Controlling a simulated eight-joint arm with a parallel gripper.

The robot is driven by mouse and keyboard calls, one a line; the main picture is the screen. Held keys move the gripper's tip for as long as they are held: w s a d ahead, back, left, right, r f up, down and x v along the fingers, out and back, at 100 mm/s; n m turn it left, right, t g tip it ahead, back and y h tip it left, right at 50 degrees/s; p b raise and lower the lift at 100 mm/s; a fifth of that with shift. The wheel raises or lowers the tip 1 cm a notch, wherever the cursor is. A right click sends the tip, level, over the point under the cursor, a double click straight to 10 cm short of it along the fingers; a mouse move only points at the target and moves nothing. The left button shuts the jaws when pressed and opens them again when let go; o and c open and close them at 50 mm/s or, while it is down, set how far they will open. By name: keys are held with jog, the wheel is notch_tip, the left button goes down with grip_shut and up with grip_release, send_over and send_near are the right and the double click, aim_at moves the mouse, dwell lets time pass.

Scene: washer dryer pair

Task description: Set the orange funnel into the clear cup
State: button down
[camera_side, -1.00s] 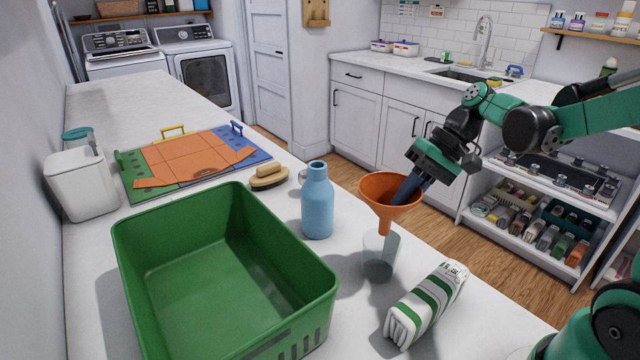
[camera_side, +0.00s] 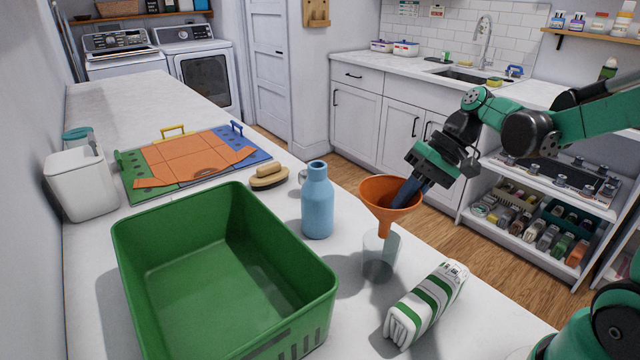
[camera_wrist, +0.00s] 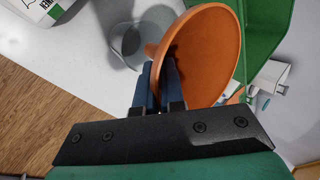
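The orange funnel (camera_side: 375,198) is held upright, wide mouth up, above the counter; it also shows in the wrist view (camera_wrist: 215,45). My gripper (camera_side: 405,192) reaches in from the right, its dark blue fingers (camera_wrist: 160,80) shut on the funnel's wall near the rim. The clear cup (camera_side: 379,263) stands upright on the counter below the funnel. In the side view the spout overlaps the cup's top; I cannot tell whether its tip is inside the rim. In the wrist view the spout overlaps the cup's edge (camera_wrist: 124,45).
A blue bottle (camera_side: 317,205) stands left of the cup. A green-and-white carton (camera_side: 428,303) lies at the right, near the cup. A large green bin (camera_side: 222,208) fills the left front. A brush (camera_side: 268,178) and a coloured board (camera_side: 190,158) lie farther back.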

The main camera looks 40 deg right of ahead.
aim_at(406, 211)
jog(key=shift+f, duration=2.9)
jog(key=c, duration=0.9)
grip_release()
jog(key=shift+v, duration=2.8)
jog(key=a+n+t+h, duration=0.1)
jog(key=a+h, duration=0.1)
jog(key=s+a+r+n+t+h, duration=0.1)
jog(key=a+h, duration=0.1)
jog(key=a+r+n+t+h, duration=0.1)
jog(key=h, duration=0.1)
jog(key=shift+s+a+r+n, duration=0.1)
jog(key=shift+s+a+n, duration=0.1)
jog(key=shift+a+n, duration=0.15)
jog(key=shift+a+r+n+t+h, duration=0.3)
jog(key=shift+a+n+t, duration=0.15)
jog(key=shift+a+t, duration=0.35)
